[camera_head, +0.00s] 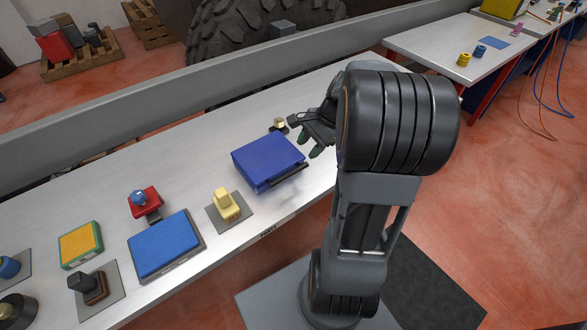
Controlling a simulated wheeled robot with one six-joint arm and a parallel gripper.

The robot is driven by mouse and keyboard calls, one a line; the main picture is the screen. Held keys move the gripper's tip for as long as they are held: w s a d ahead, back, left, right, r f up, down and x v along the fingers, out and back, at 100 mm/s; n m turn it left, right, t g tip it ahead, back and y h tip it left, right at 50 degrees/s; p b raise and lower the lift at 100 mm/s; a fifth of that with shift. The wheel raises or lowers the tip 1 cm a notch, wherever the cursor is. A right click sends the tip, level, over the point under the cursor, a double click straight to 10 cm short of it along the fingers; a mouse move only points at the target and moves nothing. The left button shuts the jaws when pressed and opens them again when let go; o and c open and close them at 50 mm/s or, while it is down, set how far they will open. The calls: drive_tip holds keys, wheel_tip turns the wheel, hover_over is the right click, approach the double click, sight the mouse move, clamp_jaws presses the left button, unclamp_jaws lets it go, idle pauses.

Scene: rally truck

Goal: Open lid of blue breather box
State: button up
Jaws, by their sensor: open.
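The blue breather box (267,160) sits on the white bench, with its lid shut. A dark bar, perhaps a handle, runs along its near right edge. My gripper (303,140) is open just to the right of the box, close to its right edge. The arm comes in from the right and hides part of the bench behind it. Whether the fingers touch the box cannot be told from this view.
A yellow part (226,205) on a grey plate, a flat blue pad (164,246), a red block (145,203) and a yellow-green box (81,245) stand to the left. A small brass-coloured part (279,124) is behind the box. A grey rail (160,98) runs along the back.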

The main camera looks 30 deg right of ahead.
sight(292, 172)
drive_tip(key=x, duration=1)
drive_tip(key=shift+f, duration=0.25)
drive_tip(key=shift+c, duration=0.2)
clamp_jaws()
